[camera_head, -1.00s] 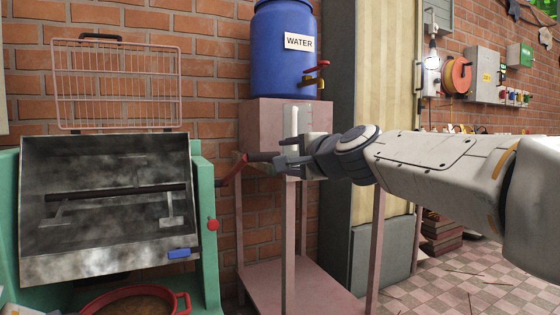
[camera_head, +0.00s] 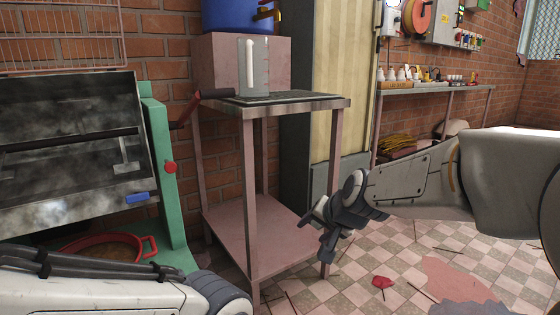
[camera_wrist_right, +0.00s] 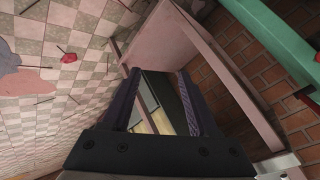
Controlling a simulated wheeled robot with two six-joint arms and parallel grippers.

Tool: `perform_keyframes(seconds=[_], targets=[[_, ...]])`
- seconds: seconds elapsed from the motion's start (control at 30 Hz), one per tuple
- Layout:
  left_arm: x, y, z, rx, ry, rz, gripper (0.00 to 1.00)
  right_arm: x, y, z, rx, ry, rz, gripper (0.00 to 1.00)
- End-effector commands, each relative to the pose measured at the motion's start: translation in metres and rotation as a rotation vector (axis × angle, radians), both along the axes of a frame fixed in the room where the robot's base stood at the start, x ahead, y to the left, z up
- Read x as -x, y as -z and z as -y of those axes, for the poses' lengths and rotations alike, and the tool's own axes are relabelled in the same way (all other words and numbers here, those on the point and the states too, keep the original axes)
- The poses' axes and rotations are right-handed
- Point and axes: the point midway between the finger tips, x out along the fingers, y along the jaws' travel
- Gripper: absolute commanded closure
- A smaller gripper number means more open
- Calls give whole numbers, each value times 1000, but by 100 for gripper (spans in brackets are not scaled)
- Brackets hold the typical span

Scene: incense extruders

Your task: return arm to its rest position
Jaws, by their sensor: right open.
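My right arm reaches in from the right in the head view. Its gripper (camera_head: 314,228) hangs low, in front of the pink stand's (camera_head: 298,103) front right leg and above the tiled floor. In the right wrist view, the two dark fingers of the right gripper (camera_wrist_right: 158,80) are spread apart with nothing between them. My left arm crosses the lower left corner of the head view; its gripper is out of frame.
The green machine (camera_head: 160,180) and a red-rimmed pot (camera_head: 150,246) are at left. A red scrap (camera_head: 382,282) lies on the otherwise mostly open floor (camera_head: 350,268).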

Motion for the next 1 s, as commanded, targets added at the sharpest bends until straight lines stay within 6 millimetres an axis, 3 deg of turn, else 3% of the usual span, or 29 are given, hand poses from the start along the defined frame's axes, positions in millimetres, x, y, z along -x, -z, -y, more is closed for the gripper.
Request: perform_keyframes(seconds=[0.03, 0.2, 0.53, 0.57, 0.6, 0.87, 1.0], targets=[[0, 0, 0, 0, 0, 0, 100, 19, 29, 19, 78, -29, -55, 40], [0, 0, 0, 0, 0, 0, 100, 76, 92, 62, 269, -152, -200, 40], [0, 0, 0, 0, 0, 0, 100, 175, 160, 111, 463, -367, -420, 40], [0, -3, 0, 0, 0, 0, 100, 182, 159, 112, 475, -389, -431, 40], [0, -19, 0, -1, 0, -1, 100, 180, 138, 100, 476, -417, -418, 40], [0, -68, 0, 0, 0, 0, 100, 204, 73, 53, 491, -583, -421, 40], [0, -104, 0, 0, 0, 0, 100, 227, 26, 24, 504, -703, -424, 40]])
